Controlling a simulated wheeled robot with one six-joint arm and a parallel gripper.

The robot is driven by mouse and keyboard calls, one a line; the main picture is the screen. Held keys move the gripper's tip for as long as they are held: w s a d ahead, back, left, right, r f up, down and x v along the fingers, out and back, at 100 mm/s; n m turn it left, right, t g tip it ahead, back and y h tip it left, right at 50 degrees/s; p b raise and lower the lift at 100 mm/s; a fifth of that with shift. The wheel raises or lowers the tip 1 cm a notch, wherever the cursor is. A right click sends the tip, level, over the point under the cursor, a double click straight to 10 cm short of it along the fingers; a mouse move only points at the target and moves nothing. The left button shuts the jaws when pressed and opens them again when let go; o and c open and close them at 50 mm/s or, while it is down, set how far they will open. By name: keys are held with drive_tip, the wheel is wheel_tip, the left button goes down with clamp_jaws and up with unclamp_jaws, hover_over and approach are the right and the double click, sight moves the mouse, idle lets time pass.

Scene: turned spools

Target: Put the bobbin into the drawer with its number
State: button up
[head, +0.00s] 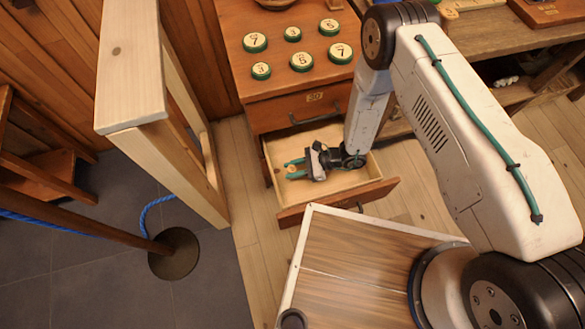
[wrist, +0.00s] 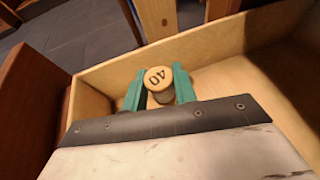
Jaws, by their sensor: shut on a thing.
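In the head view my gripper (head: 293,169) reaches down inside the open drawer (head: 380,160), with the bobbin's small pale end (head: 290,168) between the fingers. The drawer's pale walls (wrist: 230,45) surround the bobbin in the wrist view. Whether the bobbin touches the drawer floor cannot be told. The open drawer's number is not visible.
The cabinet (head: 235,60) carries several green-rimmed numbered discs on top. A wooden frame (head: 135,90) stands at left, near a post on a round base (head: 174,254). A workbench (head: 470,40) is at right.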

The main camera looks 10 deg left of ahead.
drive_tip(key=shift+f, duration=0.6)
drive_tip(key=o, duration=0.9)
drive_tip(key=shift+o, duration=0.2)
drive_tip(key=shift+r, duration=0.35)
drive_tip(key=v, duration=1.2)
drive_tip(key=shift+r, duration=0.2)
